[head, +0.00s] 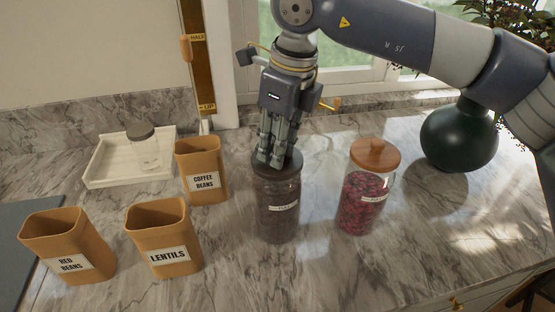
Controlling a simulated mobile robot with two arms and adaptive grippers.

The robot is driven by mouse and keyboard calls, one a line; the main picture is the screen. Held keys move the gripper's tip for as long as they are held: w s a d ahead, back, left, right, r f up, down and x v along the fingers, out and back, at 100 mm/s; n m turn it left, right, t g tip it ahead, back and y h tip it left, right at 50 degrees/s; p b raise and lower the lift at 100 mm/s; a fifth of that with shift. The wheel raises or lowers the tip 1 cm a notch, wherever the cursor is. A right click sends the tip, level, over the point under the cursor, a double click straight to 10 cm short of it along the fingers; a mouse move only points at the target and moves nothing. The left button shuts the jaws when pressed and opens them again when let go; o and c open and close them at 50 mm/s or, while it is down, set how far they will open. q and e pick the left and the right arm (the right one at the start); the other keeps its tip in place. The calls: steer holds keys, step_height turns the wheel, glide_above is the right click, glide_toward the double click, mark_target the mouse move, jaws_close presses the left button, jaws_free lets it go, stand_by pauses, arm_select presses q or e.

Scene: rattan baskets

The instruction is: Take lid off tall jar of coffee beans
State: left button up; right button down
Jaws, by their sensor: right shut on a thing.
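The tall jar of dark coffee beans (277,215) stands upright on the marble counter in the middle of the head view. Its dark lid (290,168) is on top, partly hidden by my right gripper. My right gripper (276,160) points down from above, with its fingers shut on the lid. The lid appears to sit on the jar's rim; I cannot see a gap. My left gripper is not in view.
A glass jar of red contents (362,205) with a wooden lid (375,154) stands close to the right. Orange containers for coffee beans (202,160), lentils (160,222) and red beans (65,235) stand left. A white tray (105,181) holds a small jar (144,150). A dark green vase (459,138) is at back right.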

steer(key=shift+s+f, duration=0.2)
steer(key=shift+f, duration=0.45)
steer(key=shift+w+r+b, duration=0.15)
steer(key=shift+r+b, duration=0.15)
steer(key=shift+r, duration=0.15)
steer(key=shift+w+a+r+b, duration=0.1)
steer(key=shift+w+r+b, duration=0.1)
steer(key=shift+r, duration=0.45)
steer(key=shift+w+a+r+b, duration=0.1)
steer(key=shift+r+b, duration=0.1)
steer(key=shift+r, duration=0.4)
steer(key=s+a+r+b, duration=0.2)
steer(key=s+a+b, duration=0.1)
steer(key=s+a, duration=0.6)
steer(key=s, duration=0.3)
steer(key=shift+s+a+b, duration=0.35)
